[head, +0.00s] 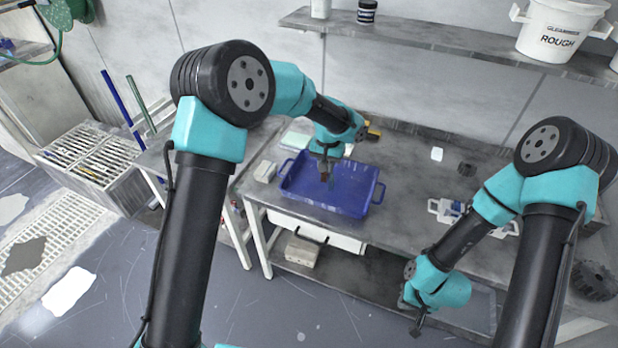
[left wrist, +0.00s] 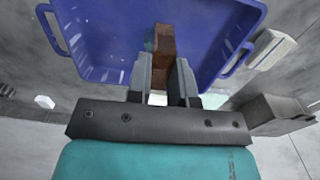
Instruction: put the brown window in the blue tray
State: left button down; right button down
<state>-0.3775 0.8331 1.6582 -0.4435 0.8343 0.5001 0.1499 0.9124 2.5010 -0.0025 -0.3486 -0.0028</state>
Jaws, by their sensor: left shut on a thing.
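The blue tray (head: 374,190) stands on the grey bench, near its left front part, and fills much of the left wrist view (left wrist: 215,20). My left gripper (head: 325,162) points down over the tray's inside. It is shut on the brown window (left wrist: 164,42), which sticks out beyond the fingertips in the left wrist view. In the head view the window (head: 324,176) is a small dark piece under the gripper. I cannot tell whether it touches the tray floor. My right gripper (head: 416,331) hangs low at the bench's front edge; its jaws are too small to read.
A pale block (head: 265,171) stands just left of the tray. A white fixture (head: 447,209), a dark block (head: 466,169) and a white piece (head: 437,154) are on the bench to the right. A shelf with a white bucket (head: 560,29) runs above.

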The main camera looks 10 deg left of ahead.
aim_at(326, 178)
dwell(0.3)
pick_arm(q)
jog(key=shift+f, duration=3.15)
jog(key=shift+f, duration=1.85)
jog(key=shift+f, duration=0.1)
jog(key=c, duration=1)
grip_release()
